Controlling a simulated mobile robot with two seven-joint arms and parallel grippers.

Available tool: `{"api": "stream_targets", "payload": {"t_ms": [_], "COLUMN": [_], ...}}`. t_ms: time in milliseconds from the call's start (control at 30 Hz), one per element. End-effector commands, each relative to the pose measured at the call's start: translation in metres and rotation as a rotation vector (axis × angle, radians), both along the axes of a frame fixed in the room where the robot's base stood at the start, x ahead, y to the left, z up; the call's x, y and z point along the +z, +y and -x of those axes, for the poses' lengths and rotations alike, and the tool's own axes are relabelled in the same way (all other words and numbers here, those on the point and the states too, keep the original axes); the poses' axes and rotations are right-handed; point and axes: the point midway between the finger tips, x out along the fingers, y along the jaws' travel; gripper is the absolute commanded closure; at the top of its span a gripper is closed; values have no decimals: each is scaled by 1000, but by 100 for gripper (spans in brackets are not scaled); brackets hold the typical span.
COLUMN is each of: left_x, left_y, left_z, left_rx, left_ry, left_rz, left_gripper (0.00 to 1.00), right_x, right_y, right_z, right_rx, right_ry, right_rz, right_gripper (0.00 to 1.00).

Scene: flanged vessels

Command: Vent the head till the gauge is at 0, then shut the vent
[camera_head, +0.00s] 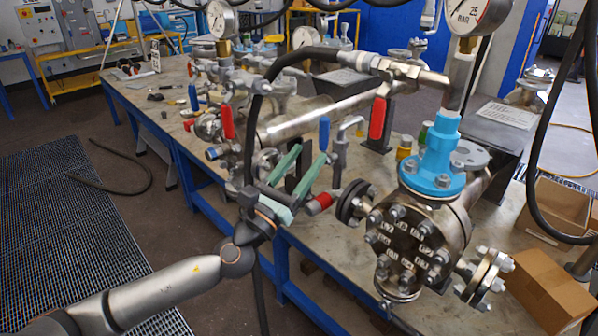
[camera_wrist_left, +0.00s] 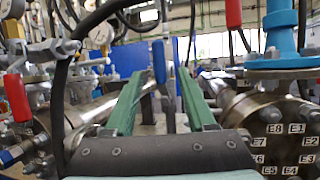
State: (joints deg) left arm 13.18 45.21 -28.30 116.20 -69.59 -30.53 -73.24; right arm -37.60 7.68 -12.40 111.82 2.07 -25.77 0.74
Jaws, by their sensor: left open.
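My left gripper (camera_head: 309,154) has green fingers, open and pointing away over the bench by the nearest vessel. In the left wrist view the open fingers (camera_wrist_left: 160,74) have a blue lever handle (camera_wrist_left: 159,62) between them in the picture; I cannot tell how far off it is. In the head view this blue lever (camera_head: 324,133) stands upright beside a bent grey pipe (camera_head: 341,143). The vessel's bolted head (camera_head: 405,238) has a blue neck (camera_head: 441,150) and a gauge (camera_head: 480,14) marked BAR, 25. Its top is cut off and I cannot read the pressure. My right gripper is out of view.
A red upright lever (camera_head: 377,118) and a red lying handle (camera_head: 321,203) are close by. A black hose (camera_head: 270,75) arches over the bench (camera_head: 185,135). More gauges (camera_head: 221,18) and vessels stand behind. Cardboard boxes (camera_head: 548,287) are at the right.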

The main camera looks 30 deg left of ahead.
Motion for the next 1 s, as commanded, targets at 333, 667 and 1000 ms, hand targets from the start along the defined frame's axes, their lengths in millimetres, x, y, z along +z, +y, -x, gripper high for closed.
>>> {"api": "stream_targets", "payload": {"t_ms": [333,667,1000], "left_x": [-7,-7,-7], "left_y": [3,3,3], "left_z": [17,17,17], "left_rx": [-1,0,0], "left_ry": [0,0,0], "left_rz": [-1,-1,0], "left_gripper": [44,44,44], "right_x": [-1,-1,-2], "right_y": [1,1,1], "right_z": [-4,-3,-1], "right_rx": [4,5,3], "right_ry": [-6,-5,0], "right_rz": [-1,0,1], "right_gripper": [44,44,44]}}
